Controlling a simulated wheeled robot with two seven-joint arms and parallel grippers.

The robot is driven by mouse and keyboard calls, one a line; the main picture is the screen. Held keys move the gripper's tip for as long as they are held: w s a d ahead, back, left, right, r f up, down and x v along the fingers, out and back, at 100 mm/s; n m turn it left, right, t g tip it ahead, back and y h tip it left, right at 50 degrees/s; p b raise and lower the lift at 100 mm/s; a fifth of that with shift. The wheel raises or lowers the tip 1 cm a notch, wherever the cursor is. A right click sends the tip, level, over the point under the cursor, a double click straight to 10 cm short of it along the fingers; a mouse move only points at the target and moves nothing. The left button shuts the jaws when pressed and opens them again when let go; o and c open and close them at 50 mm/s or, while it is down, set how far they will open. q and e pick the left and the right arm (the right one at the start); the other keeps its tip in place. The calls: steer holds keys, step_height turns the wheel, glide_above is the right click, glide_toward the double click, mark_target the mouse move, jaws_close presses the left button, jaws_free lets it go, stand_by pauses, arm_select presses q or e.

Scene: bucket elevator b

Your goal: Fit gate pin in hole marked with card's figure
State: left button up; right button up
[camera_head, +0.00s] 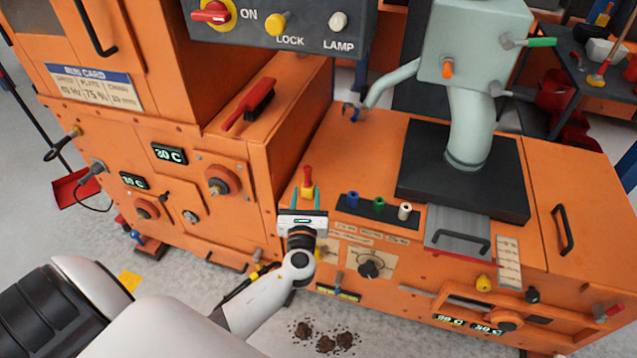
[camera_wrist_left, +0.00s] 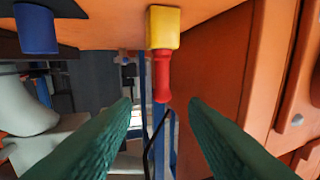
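A red-handled piece (camera_head: 308,174) stands upright on a yellow block (camera_head: 307,191) on the orange machine top; it may be the gate pin. In the left wrist view the red handle (camera_wrist_left: 162,78) and yellow block (camera_wrist_left: 163,27) appear upside down. My left gripper (camera_head: 305,198) is open just in front of it, with green fingers to either side of the handle's line and nothing between their tips. The run card (camera_head: 95,88) is on the left cabinet; its middle figure looks like 75 %. Small labels (camera_head: 370,233) lie along the machine's front edge; their figures and holes are unclear. My right gripper is out of view.
A black rack holds blue (camera_head: 353,198), green (camera_head: 379,205) and white (camera_head: 404,211) pegs right of the gripper. A dial (camera_head: 369,266) is on the front panel below. Dark crumbs (camera_head: 325,341) lie on the floor.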

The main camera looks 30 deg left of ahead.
mark_target(307, 175)
arm_select(q)
steer(key=x, duration=0.4)
steer(key=b+x, duration=0.1)
steer(key=x, duration=0.4)
steer(key=shift+s+f, duration=0.1)
steer(key=shift+f, duration=0.05)
jaws_close()
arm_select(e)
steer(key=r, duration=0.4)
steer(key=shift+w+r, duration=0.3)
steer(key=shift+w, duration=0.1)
